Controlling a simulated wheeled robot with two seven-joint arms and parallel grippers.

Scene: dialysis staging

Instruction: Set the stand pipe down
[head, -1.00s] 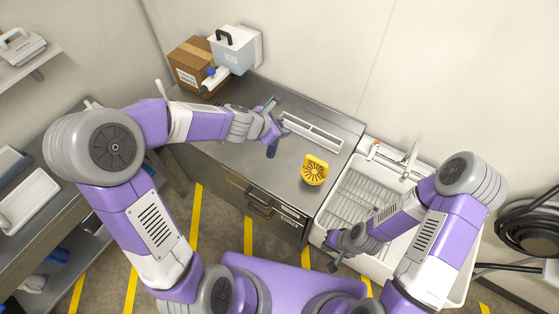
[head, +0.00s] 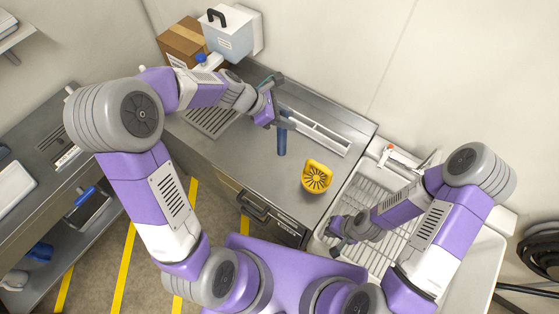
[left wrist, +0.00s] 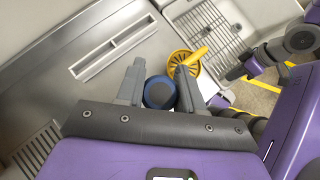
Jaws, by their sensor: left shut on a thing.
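The stand pipe (head: 282,140) is a dark blue cylinder, close to upright over the steel counter (head: 240,160) in the head view. My left gripper (head: 281,112) is shut on its upper part. In the left wrist view, the round blue end of the stand pipe (left wrist: 160,92) shows between the two fingers of my left gripper (left wrist: 160,85). I cannot tell whether its lower end touches the counter. My right gripper (head: 338,236) hangs low by the front left side of the sink; its jaws are too small to judge.
A yellow slotted strainer (head: 317,177) sits on the counter right of the pipe. A long slotted channel (head: 320,133) lies behind it, and a grating (head: 212,120) is at the left. A white sink (head: 350,210) with a rack stands right. A box (head: 184,43) and white case (head: 232,38) stand at the back.

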